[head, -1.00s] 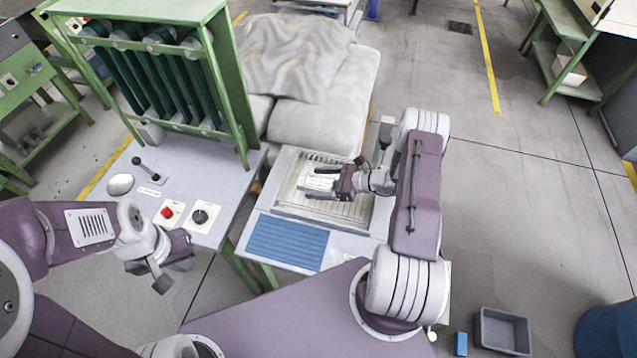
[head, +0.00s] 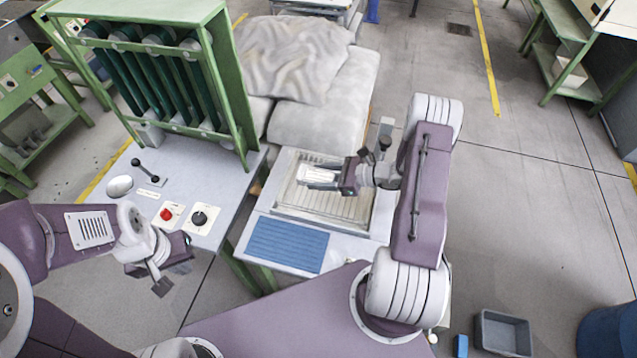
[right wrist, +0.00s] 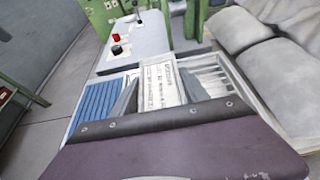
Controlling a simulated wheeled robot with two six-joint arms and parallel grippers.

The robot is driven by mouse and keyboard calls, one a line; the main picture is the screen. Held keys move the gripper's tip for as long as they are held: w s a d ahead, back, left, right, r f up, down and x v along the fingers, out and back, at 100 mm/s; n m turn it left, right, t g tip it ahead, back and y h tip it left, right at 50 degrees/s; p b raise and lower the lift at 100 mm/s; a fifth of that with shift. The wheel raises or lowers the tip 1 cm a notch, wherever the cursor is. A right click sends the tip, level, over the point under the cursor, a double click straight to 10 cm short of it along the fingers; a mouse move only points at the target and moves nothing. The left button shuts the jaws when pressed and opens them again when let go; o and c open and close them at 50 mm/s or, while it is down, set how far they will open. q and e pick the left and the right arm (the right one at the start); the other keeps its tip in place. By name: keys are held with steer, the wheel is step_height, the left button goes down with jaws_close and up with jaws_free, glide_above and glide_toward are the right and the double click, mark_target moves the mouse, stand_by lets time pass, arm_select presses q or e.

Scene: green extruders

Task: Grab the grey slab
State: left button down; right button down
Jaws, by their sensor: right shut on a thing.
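The grey slab (head: 318,174) is a pale, flat block with printed lines on top. It is between the fingers of my right gripper (head: 322,178), which is shut on it over the ribbed tray (head: 300,212). In the right wrist view the slab (right wrist: 160,88) shows lengthwise between the two dark fingers (right wrist: 160,97), and its near end is hidden by the gripper body. I cannot tell its exact height above the tray. My left gripper (head: 158,278) hangs to the left, in front of the control desk, away from the slab; its finger gap is unclear.
The control desk (head: 215,170) has a red button, a black knob and a lever. A green machine frame (head: 235,90) stands behind it. Large grey covered sacks (head: 315,125) lie behind the tray.

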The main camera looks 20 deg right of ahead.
steer(key=s+d+r, duration=0.1)
steer(key=s+r, duration=0.5)
steer(key=s, duration=0.5)
steer(key=shift+d+r+b, duration=0.2)
steer(key=shift+d+b, duration=0.1)
steer(key=shift+d, duration=0.05)
